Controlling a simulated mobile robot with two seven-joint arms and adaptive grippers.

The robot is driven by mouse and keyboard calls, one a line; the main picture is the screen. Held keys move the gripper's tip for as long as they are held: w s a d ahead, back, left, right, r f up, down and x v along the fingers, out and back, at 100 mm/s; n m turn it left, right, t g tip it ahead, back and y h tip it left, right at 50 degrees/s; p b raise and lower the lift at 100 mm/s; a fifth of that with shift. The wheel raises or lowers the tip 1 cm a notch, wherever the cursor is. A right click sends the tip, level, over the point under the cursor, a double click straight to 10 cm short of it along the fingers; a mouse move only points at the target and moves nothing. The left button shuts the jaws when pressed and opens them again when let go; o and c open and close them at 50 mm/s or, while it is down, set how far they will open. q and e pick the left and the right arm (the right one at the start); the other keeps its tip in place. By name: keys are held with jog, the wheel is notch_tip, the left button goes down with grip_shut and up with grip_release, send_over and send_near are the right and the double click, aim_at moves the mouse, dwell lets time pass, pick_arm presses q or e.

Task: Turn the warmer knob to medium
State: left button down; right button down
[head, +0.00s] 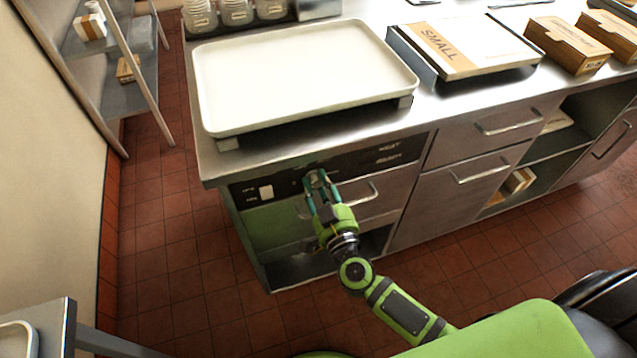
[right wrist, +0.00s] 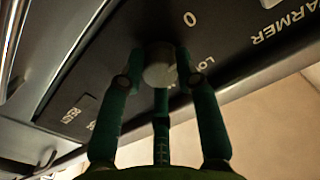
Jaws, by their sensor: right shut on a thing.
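The warmer knob (right wrist: 160,68) is a small round grey knob on the black control panel (right wrist: 225,50). Beside it in the right wrist view are the marks "0" and "LO", and the word "WARMER" stands to the right. My right gripper (head: 315,180) is at the panel on the counter's front in the head view. Its teal fingers (right wrist: 163,85) are shut on the knob, around its sides. The knob's pointer cannot be made out, so its setting is unclear. In the head view the fingers largely hide the knob. My left gripper is not in view.
A large white tray (head: 300,70) rests on the counter above the panel. A drawer handle (head: 360,194) is close to the right of the gripper. The tiled floor (head: 180,260) at left is clear.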

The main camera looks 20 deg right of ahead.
jog(key=m, duration=0.2)
jog(key=shift+r+m+p, duration=0.1)
jog(key=shift+m+p, duration=0.3)
jog(key=m, duration=0.2)
jog(key=shift+m, duration=0.3)
jog(key=m, duration=0.2)
jog(key=shift+m, duration=0.4)
jog(key=m, duration=0.3)
jog(key=shift+m, duration=0.3)
jog(key=m, duration=0.3)
jog(key=shift+m+b, duration=0.3)
jog(key=shift+b, duration=0.05)
jog(key=m, duration=0.3)
jog(key=shift+m+b, duration=0.4)
jog(key=m+b, duration=0.1)
jog(key=m, duration=0.3)
jog(key=shift+m, duration=1.3)
